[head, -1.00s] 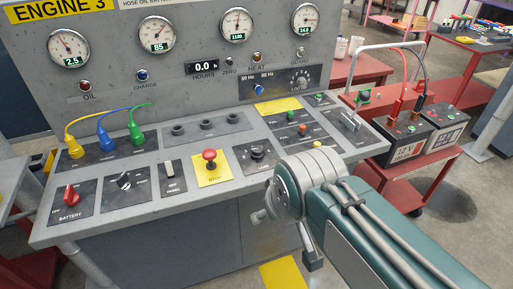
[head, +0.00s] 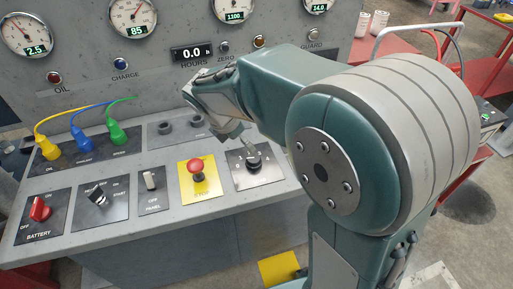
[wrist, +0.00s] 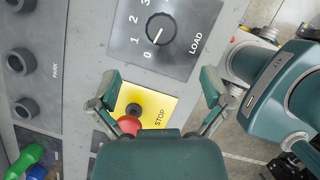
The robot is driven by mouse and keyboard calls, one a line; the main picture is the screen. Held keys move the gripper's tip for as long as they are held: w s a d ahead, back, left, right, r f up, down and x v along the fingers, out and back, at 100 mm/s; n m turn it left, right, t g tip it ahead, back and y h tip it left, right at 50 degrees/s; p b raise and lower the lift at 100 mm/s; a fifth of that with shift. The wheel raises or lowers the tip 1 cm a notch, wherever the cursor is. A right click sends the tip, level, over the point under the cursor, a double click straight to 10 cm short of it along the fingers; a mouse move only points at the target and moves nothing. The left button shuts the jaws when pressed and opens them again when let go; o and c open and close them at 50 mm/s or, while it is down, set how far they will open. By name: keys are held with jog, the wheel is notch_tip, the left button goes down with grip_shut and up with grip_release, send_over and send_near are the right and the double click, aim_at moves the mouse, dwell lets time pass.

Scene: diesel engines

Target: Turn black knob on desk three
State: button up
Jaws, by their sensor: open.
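The desk carries a black rotary knob on the dark LOAD plate, in the head view (head: 253,160) and at the top of the wrist view (wrist: 160,29). Its white pointer is near 0 in the wrist view. My gripper (wrist: 160,88) is open and empty, its two fingers spread either side of the yellow STOP plate, with the knob beyond the fingertips and apart from them. In the head view my gripper (head: 230,127) is above the desk, just behind the knob. Another black knob (head: 97,195) sits on the START plate at the left.
A red STOP button (head: 197,170) stands up on its yellow plate left of the LOAD knob. A red battery switch (head: 40,209) and a white panel switch (head: 150,179) are further left. Yellow, blue and green plugs (head: 115,133) with cables stand behind.

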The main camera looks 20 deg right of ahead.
aim_at(253, 158)
jog(key=x, duration=1)
jog(key=shift+f, duration=0.35)
jog(key=shift+a, duration=0.1)
jog(key=shift+a, duration=0.1)
jog(key=c, duration=0.3)
jog(key=shift+s, duration=0.1)
jog(key=c, duration=0.9)
